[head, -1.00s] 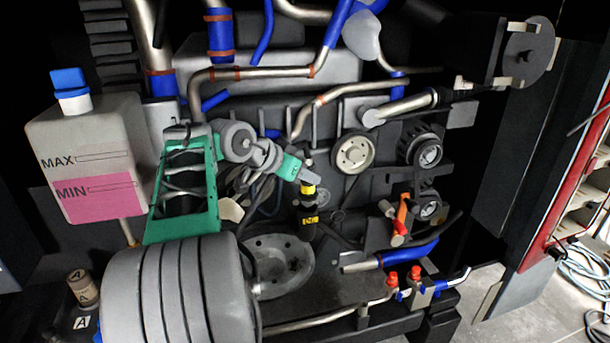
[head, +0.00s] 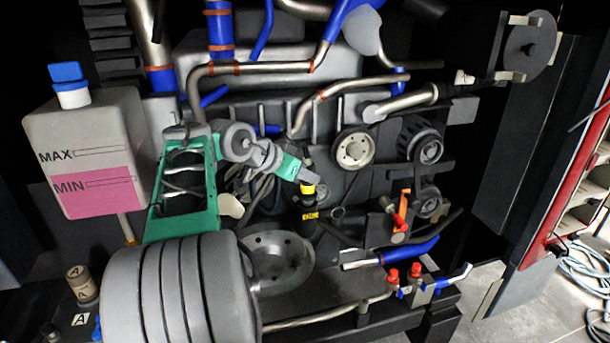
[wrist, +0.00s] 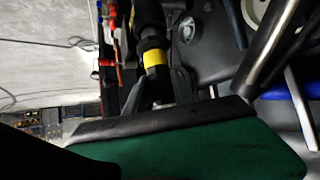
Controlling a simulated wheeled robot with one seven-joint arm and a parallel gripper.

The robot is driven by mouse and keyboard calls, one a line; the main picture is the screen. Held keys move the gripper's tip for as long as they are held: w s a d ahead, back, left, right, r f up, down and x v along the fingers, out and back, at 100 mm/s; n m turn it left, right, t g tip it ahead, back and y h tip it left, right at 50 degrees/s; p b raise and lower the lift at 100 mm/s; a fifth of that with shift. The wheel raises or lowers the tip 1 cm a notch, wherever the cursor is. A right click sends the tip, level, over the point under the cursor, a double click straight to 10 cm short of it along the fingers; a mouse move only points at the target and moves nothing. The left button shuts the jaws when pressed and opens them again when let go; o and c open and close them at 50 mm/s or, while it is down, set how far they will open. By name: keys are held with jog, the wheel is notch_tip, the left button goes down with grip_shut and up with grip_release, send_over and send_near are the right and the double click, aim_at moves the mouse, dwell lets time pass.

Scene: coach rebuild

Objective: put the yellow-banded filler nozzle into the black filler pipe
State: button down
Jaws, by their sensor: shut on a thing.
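The filler nozzle, with its yellow band (head: 307,189), hangs in my gripper (head: 305,179) in the middle of the head view. The same yellow band (wrist: 156,60) shows in the wrist view, just beyond the green gripper body. My gripper is shut on the nozzle near its top; the fingertips are partly hidden. Directly below the band stands the black filler pipe (head: 306,229), upright, with a yellow label. The nozzle lines up closely with the pipe and overlaps its mouth in the picture. I cannot tell how deep the tip sits.
Pulleys (head: 353,150) and metal pipes crowd the space behind and right of the nozzle. A ribbed grey cylinder (head: 170,290) stands front left, and a tank (head: 80,130) with pink liquid far left. A red-edged cabinet (head: 580,180) and open floor lie at the right.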

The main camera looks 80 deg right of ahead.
jog(key=shift+f+b, duration=0.6)
jog(key=shift+f, duration=0.05)
jog(key=shift+f+b, duration=0.55)
jog(key=shift+f, duration=0.2)
dwell(0.3)
jog(key=c, duration=0.6)
grip_release()
jog(key=shift+w+a+r, duration=0.2)
jog(key=shift+a+r, duration=0.05)
jog(key=shift+r, duration=0.2)
jog(key=p+v, duration=0.3)
jog(key=v, duration=0.4)
jog(key=shift+p, duration=0.35)
jog(key=shift+a+f, duration=0.1)
